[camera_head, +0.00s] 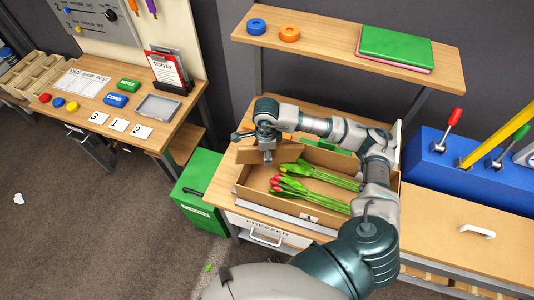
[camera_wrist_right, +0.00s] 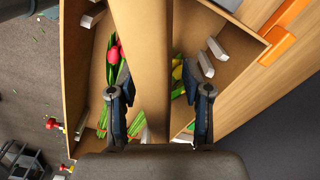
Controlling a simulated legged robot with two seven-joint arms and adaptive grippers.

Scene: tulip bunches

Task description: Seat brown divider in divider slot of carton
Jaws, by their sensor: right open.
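The cardboard carton (camera_head: 242,190) stands open on the bench with red tulip bunches (camera_head: 292,187) lying in it. The brown divider (camera_head: 248,155) stands at the carton's left part, its top edge showing beside my right gripper (camera_head: 267,158). In the right wrist view, the divider (camera_wrist_right: 153,50) runs between the two open fingers of my right gripper (camera_wrist_right: 160,97), apart from both fingertips. Red tulips (camera_wrist_right: 114,55) lie on its left, yellow ones (camera_wrist_right: 178,72) on its right. The divider's lower edge is hidden, so I cannot tell whether it sits in the slot. My left gripper is out of view.
White clips (camera_wrist_right: 217,48) stand inside the carton near its walls. A shelf (camera_head: 310,52) with tape rolls and a green pad is above the bench. A green bin (camera_head: 200,190) is at left, a blue lever box (camera_head: 450,165) at right.

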